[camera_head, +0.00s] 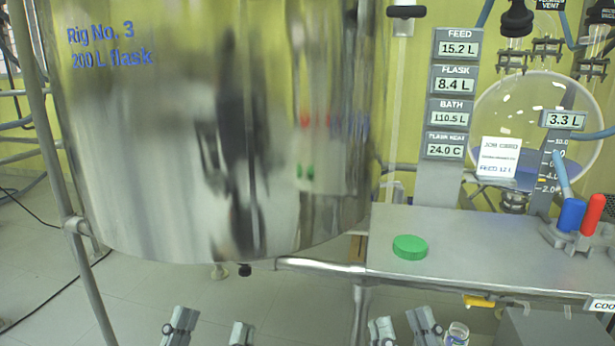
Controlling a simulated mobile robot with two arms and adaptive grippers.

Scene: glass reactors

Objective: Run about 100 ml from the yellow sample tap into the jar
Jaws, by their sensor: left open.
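A yellow tap part (479,301) shows under the front edge of the steel bench; its outlet cannot be made out. A small clear glass jar (457,334) is at the bottom edge, its lower part cut off. A green round lid (410,247) lies on the bench. My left gripper (210,330) is at the bottom, left of centre, its fingers apart and nothing between them. My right gripper (402,328) is at the bottom, just left of the jar. Its fingers are apart with floor showing between the tips; the rest is out of frame.
A big steel vessel (220,130) fills the left. Displays on a post (444,170) read feed 15.2 L, flask 8.4 L, bath 110.5 L, 24.0 C. Another display (564,120) reads 3.3 L. The bench (350,225) is bare around the lid. Blue (571,215) and red (593,214) handles stand at right.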

